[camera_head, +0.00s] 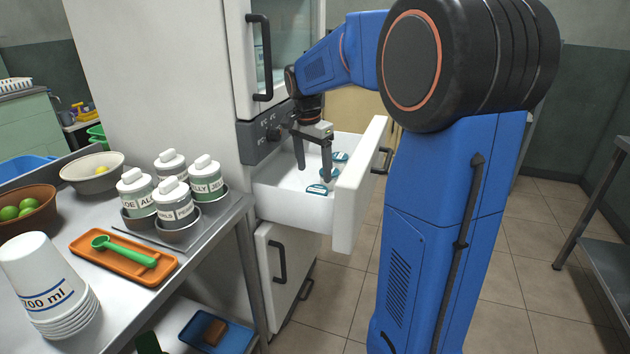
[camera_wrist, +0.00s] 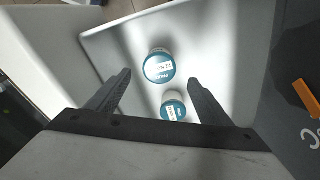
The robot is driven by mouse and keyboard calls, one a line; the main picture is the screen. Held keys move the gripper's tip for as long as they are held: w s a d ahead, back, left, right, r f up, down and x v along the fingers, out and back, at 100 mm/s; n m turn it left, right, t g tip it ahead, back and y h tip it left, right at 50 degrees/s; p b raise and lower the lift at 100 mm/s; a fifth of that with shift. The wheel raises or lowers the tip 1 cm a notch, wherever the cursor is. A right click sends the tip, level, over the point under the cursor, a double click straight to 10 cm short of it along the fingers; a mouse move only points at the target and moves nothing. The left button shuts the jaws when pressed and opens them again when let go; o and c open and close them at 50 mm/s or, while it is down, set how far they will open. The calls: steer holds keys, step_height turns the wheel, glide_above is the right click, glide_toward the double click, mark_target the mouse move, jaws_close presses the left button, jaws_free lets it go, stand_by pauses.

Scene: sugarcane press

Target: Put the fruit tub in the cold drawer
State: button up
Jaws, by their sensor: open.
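The cold drawer (camera_head: 290,202) is a white drawer pulled out of the tall white cabinet. Small tubs with blue-and-white lids stand inside it; one fruit tub (camera_wrist: 159,66) shows in the wrist view with a label on its lid. A second, similar tub (camera_wrist: 173,106) stands just below it in that view. In the head view a tub (camera_head: 318,189) shows near my fingertips, partly hidden by a finger. My gripper (camera_head: 313,175) points down into the drawer with its fingers spread. It is open, and neither tub is clearly touched by the fingers (camera_wrist: 158,92).
A black handle (camera_head: 382,160) sits on the drawer front. The glass-doored upper part (camera_head: 285,45) of the cabinet is above the drawer. The metal table (camera_head: 215,235) at left holds labelled jars (camera_head: 175,203), cups (camera_head: 45,285), an orange tray (camera_head: 125,262) and bowls.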

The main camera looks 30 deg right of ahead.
steer(key=shift+a+r, duration=0.15)
steer(key=shift+r, duration=0.8)
